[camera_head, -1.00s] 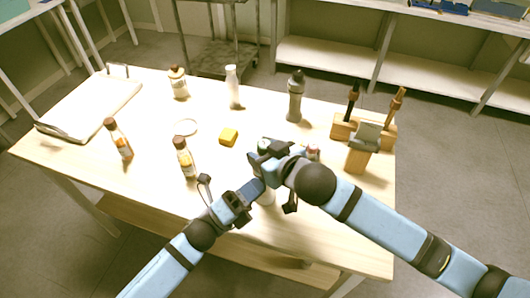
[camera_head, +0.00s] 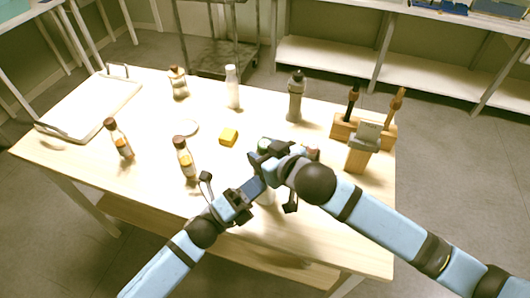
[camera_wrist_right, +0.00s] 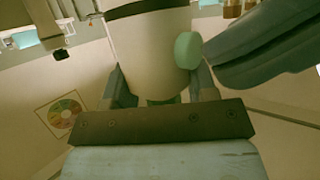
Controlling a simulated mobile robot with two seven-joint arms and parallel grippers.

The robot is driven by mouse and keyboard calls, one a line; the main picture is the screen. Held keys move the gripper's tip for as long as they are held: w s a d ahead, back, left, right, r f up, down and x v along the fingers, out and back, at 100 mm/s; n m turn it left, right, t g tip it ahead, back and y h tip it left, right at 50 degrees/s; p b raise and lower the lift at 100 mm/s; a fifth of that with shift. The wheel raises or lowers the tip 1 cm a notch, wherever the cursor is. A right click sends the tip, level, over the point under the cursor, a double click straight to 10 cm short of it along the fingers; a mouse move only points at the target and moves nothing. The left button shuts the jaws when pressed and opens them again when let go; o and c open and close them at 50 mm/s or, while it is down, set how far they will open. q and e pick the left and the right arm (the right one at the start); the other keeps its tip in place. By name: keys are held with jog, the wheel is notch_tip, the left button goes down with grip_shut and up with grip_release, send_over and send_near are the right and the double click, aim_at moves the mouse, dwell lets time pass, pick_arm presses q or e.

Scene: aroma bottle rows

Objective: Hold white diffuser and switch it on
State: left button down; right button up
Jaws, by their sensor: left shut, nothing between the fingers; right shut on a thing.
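The white diffuser (camera_wrist_right: 150,45) is a pale cylinder with a dark band and a round green button (camera_wrist_right: 188,50) on its side in the right wrist view. My right gripper (camera_wrist_right: 160,88) is shut on it, a finger on each side. In the head view the diffuser (camera_head: 266,199) is mostly hidden behind the grippers. My left gripper (camera_head: 256,186) is shut and empty, close beside the diffuser and below my right gripper (camera_head: 263,163). In the right wrist view, the left gripper's tip (camera_wrist_right: 222,55) is right beside the button; I cannot tell whether they touch.
A wooden tool holder (camera_head: 345,127) is at the right, a white tray (camera_head: 90,103) at the left.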

pick_arm(q)
jog(key=shift+w, duration=0.3)
pick_arm(e)
jog(key=shift+s+a+f, duration=0.1)
jog(key=shift+s+a, duration=0.1)
jog(key=shift+s, duration=0.05)
pick_arm(q)
jog(key=shift+s+a+r, duration=0.15)
jog(key=shift+s, duration=0.45)
pick_arm(e)
jog(key=shift+w+d, duration=0.1)
jog(key=shift+w, duration=0.1)
pick_arm(q)
jog(key=s, duration=0.2)
jog(key=s+a, duration=0.1)
jog(key=s, duration=0.2)
jog(key=shift+s+a, duration=0.35)
jog(key=shift+a, duration=0.05)
pick_arm(e)
jog(key=shift+d, duration=0.1)
